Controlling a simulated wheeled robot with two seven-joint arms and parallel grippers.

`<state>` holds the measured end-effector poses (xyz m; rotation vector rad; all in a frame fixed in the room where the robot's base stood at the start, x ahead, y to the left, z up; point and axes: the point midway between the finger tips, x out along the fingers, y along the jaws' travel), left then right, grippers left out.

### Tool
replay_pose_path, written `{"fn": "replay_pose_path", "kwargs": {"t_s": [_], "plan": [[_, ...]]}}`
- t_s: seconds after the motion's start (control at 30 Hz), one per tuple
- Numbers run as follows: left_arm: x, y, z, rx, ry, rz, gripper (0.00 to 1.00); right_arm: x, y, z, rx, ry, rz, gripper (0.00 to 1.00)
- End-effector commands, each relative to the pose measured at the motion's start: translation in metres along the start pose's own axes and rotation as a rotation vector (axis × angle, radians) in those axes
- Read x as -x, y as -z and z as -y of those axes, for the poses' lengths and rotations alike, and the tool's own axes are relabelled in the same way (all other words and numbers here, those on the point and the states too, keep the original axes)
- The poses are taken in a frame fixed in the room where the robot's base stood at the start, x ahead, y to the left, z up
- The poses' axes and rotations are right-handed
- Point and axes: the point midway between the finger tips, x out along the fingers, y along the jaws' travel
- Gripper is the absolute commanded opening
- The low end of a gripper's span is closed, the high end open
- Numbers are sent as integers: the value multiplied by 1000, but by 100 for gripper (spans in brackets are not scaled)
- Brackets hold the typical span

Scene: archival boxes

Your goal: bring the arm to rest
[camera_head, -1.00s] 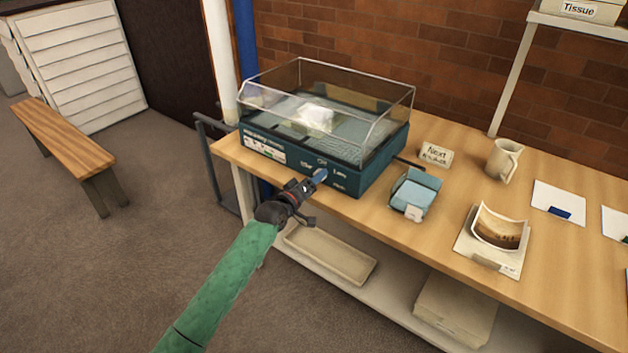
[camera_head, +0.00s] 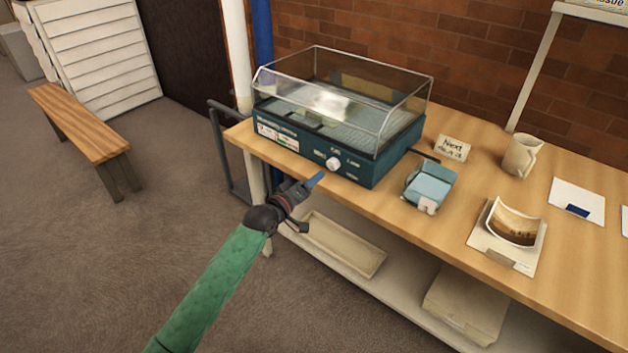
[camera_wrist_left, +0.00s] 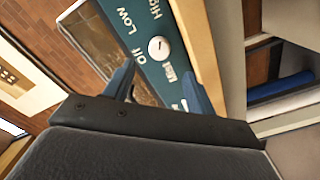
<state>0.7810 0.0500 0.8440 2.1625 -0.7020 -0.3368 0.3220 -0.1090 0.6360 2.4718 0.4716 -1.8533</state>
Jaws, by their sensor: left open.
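My left gripper (camera_head: 312,184) is open and empty in the head view, in front of the table's front edge and short of a teal machine with a clear lid (camera_head: 300,145). The machine's white knob (camera_head: 333,163) shows on its front panel. In the left wrist view, the two blue fingertips of the gripper (camera_wrist_left: 158,88) stand apart, with the knob (camera_wrist_left: 159,48) and the words Off, Low and High beyond them. My green-sleeved left arm comes in from the bottom. My right gripper is not in view.
The wooden table (camera_head: 385,205) also holds a small blue-topped box (camera_head: 431,185), a sign (camera_head: 453,148), a mug (camera_head: 522,155) and a curled photo (camera_head: 514,224). A shelf below holds a tray (camera_head: 342,245) and a box (camera_head: 466,303).

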Motion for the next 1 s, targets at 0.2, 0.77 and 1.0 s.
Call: {"fn": "replay_pose_path", "kwargs": {"t_s": [0.2,0.77,1.0], "plan": [[0,0,0,0,0,0,56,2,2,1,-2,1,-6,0],[8,-33,26,-283,149,210,56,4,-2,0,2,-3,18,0],[39,-33,22,-593,302,412,56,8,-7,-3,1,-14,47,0]]}}
